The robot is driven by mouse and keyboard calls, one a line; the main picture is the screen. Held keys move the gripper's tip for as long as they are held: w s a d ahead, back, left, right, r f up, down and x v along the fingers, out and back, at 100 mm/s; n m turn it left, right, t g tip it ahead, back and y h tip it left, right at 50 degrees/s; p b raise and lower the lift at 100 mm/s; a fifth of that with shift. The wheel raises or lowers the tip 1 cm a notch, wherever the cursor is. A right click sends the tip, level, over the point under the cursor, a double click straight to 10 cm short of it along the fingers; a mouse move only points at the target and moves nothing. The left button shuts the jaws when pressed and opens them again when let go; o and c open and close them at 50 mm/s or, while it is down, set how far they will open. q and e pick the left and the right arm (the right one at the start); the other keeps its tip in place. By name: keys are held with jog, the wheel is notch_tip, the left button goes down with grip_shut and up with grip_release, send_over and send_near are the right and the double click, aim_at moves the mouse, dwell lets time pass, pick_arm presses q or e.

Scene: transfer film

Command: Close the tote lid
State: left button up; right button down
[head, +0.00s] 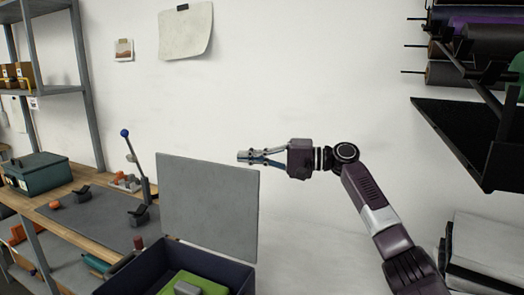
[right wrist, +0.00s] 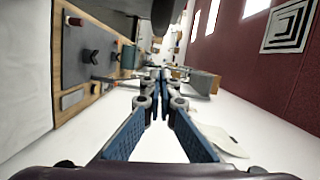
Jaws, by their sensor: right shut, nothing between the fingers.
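The tote (head: 233,277) is a dark bin at the bottom centre of the head view, with a green item (head: 195,284) inside. Its lid (head: 208,205) is a flat grey panel standing upright, open, along the tote's far side. My right gripper (head: 243,156) is shut and empty. It points left near the lid's top right corner in the head view; I cannot tell whether it touches the lid. In the right wrist view its fingers (right wrist: 160,75) meet with nothing between them. My left gripper is not in view.
A wooden workbench (head: 75,185) stands left, with a green box (head: 38,172) and a blue-knobbed lever (head: 137,165). A black rack of rolls (head: 470,45) hangs at upper right. White wall lies behind my arm, with free room in front of it.

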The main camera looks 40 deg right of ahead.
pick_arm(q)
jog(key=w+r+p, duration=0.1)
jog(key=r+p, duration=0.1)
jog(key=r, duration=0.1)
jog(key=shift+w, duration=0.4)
pick_arm(e)
jog(key=a, duration=0.5)
jog(key=shift+w+a+f, duration=0.15)
jog(key=shift+f, duration=0.2)
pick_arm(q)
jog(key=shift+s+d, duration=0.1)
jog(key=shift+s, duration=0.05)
